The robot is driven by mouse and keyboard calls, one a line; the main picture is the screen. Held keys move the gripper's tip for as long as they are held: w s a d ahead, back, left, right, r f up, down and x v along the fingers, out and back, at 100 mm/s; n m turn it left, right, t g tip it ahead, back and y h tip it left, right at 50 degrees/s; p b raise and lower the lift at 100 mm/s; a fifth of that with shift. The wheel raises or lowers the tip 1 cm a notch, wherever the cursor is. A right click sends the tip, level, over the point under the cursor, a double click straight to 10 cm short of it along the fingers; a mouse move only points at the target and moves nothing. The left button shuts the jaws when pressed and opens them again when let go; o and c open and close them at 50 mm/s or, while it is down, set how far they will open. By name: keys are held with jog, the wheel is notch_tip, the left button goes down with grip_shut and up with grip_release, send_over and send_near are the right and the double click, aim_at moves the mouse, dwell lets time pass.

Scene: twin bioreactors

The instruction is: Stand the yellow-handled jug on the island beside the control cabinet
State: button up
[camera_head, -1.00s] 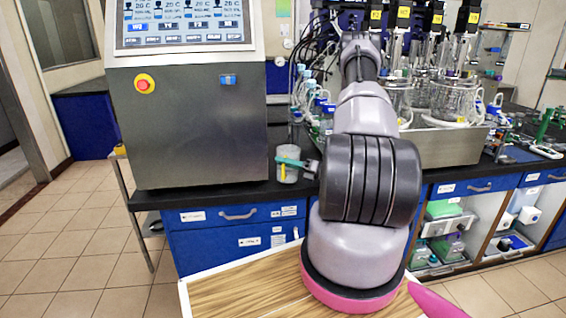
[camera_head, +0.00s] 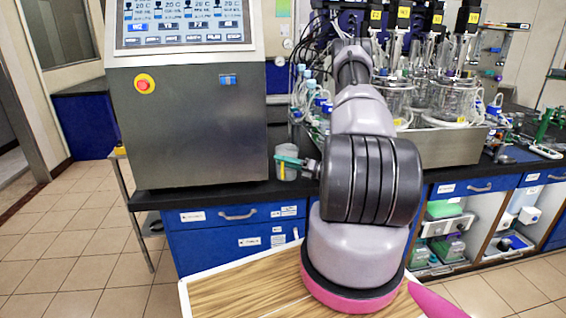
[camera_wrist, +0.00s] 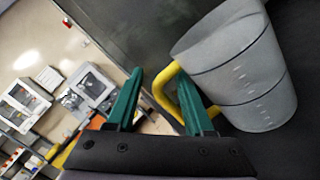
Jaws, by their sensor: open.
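The jug (camera_wrist: 245,75) is a grey translucent beaker with a yellow handle (camera_wrist: 160,92), at the right of the wrist view. In the head view the jug (camera_head: 287,157) is upright on the black island top, just right of the control cabinet (camera_head: 195,125). My gripper (camera_wrist: 160,95) is open, with green fingers. The handle's outer bar lies between the fingers, and the right finger overlaps the handle loop; whether either touches cannot be told. In the head view my gripper (camera_head: 291,161) is in front of the jug and hides part of it.
Glass bioreactor vessels (camera_head: 455,98) stand on a steel tray to the right. Tubes and cables crowd the counter behind the jug. Blue drawers (camera_head: 235,214) are below the black top. Tiled floor (camera_head: 80,240) is open at the left.

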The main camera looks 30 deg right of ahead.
jog(key=v, duration=1.2)
jog(key=s+a+r+n+g+h, duration=0.1)
jog(key=s+a+r+n+g, duration=0.1)
jog(key=a+r+n+g, duration=0.6)
jog(key=s+a+r+n+g+h, duration=0.15)
jog(key=a+r+n+g, duration=0.35)
jog(key=a+r+n, duration=0.7)
jog(key=s+a+r+n+t+h, duration=0.2)
jog(key=s+r+n, duration=0.4)
jog(key=r, duration=0.3)
jog(key=s+a+r+n+t+h, duration=0.2)
jog(key=s+r+n+t+h, duration=0.2)
jog(key=s+r, duration=0.5)
jog(key=n+h, duration=0.2)
jog(key=h, duration=0.1)
jog(key=shift+n+t, duration=0.3)
jog(key=shift+r, duration=0.1)
